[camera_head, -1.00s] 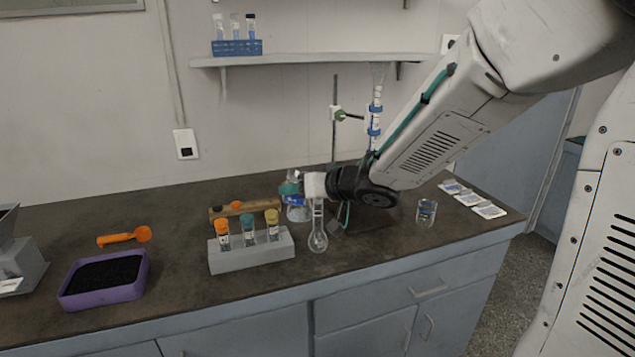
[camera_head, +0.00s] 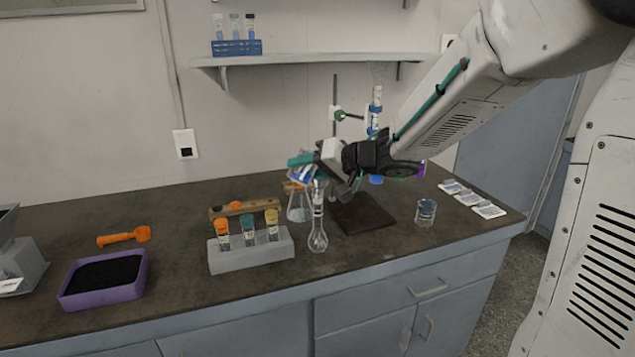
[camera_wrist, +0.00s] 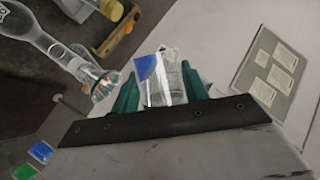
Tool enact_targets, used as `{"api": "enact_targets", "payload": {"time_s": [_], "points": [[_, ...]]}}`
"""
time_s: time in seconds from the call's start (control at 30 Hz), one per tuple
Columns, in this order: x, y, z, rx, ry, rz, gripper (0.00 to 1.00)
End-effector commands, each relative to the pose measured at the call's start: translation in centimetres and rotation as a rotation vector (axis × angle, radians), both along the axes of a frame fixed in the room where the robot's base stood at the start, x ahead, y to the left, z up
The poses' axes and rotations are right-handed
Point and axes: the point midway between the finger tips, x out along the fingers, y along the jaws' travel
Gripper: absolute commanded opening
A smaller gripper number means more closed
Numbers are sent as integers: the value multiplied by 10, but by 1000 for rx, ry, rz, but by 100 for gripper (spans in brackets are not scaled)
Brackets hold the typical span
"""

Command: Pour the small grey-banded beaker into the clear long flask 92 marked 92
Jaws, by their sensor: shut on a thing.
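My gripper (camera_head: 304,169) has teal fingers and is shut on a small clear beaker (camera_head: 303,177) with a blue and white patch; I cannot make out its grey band. The beaker is tilted and in the air. In the wrist view the beaker (camera_wrist: 163,76) shows between the fingers (camera_wrist: 162,88). The clear long flask (camera_head: 318,236) stands upright on the bench, with its neck top close below the gripper. In the wrist view the flask (camera_wrist: 58,50) is at the left, its mouth near the left finger. Its mark is too small to read, and I see no stream.
A conical flask (camera_head: 297,212) stands just left of the long flask. A grey rack (camera_head: 252,254) with several capped vials is in front left. A stand base (camera_head: 364,218) lies behind right, and another small beaker (camera_head: 426,213) stands farther right. A shelf (camera_head: 300,59) is above.

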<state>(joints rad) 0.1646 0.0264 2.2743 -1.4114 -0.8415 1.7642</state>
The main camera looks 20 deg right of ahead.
Motion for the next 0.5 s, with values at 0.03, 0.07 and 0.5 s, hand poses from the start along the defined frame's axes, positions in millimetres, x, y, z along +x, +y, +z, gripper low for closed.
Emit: {"api": "enact_targets", "payload": {"time_s": [0.03,0.07,0.5], "points": [[0,0,0,5,3,1,21],[0,0,0,9,5,0,21],[0,0,-3,60,35,0,21]]}}
